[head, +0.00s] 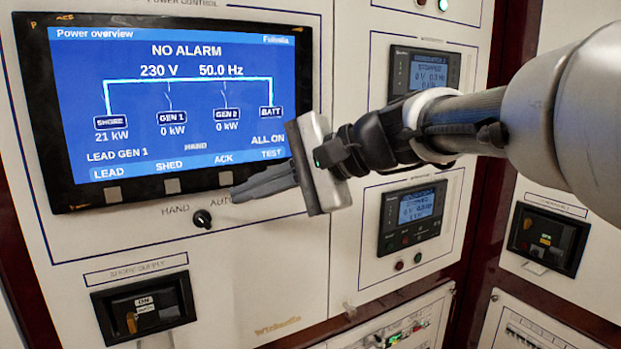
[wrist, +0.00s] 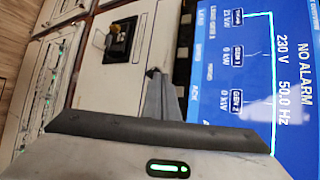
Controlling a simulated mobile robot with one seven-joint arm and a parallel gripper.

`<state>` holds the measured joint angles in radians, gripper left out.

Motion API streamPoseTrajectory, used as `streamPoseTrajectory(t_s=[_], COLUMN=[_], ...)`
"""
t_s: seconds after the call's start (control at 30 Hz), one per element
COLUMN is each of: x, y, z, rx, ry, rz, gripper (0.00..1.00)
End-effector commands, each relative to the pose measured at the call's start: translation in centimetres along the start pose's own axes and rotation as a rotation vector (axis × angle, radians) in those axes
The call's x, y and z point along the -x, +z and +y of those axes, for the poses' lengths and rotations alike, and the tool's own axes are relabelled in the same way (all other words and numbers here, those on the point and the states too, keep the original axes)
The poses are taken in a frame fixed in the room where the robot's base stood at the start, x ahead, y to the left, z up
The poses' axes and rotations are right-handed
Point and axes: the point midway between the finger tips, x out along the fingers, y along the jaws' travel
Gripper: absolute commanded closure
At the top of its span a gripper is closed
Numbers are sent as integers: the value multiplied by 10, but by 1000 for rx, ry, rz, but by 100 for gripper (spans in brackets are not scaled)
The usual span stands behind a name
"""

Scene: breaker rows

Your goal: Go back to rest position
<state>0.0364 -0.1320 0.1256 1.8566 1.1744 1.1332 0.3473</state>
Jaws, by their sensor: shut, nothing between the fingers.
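My gripper (head: 236,192) is in front of the control panel in the head view. Its dark fingers are together, with nothing held, and point left at the lower right corner of the power overview screen (head: 180,100). In the wrist view, the shut fingers of my gripper (wrist: 153,73) are near the lower edge of the screen (wrist: 285,65), which appears turned sideways. The screen reads NO ALARM, 230 V and 50.0 Hz. The HAND/AUTO knob (head: 202,218) is just below and left of the fingertips. Whether the fingertips touch the panel I cannot tell.
A shore supply breaker (head: 145,306) is at the lower left; it also shows in the wrist view (wrist: 120,40). Two small display modules (head: 425,73) and (head: 412,214) are behind my arm. Another breaker (head: 547,238) is at the right. Room in front of the lower panel looks clear.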

Motion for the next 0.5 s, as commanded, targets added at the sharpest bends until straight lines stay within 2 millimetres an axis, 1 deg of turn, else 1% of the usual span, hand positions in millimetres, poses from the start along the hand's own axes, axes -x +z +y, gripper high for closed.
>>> streamPoseTrajectory(t_s=[0.07, 0.17, 0.2, 0.27, 0.3, 0.37, 0.4, 0.5], x=[8, 31, 45, 70, 88, 116, 134, 173], y=[4, 8, 9, 9, 9, 8, 7, 4], z=[9, 42, 62, 93, 114, 143, 161, 197], rx=[36, 144, 205, 305, 374, 474, 538, 680], ry=[40, 167, 237, 355, 435, 552, 628, 794], rz=[30, 116, 158, 223, 262, 312, 339, 386], gripper=[100, 100, 100, 100, 100, 100, 100, 100])
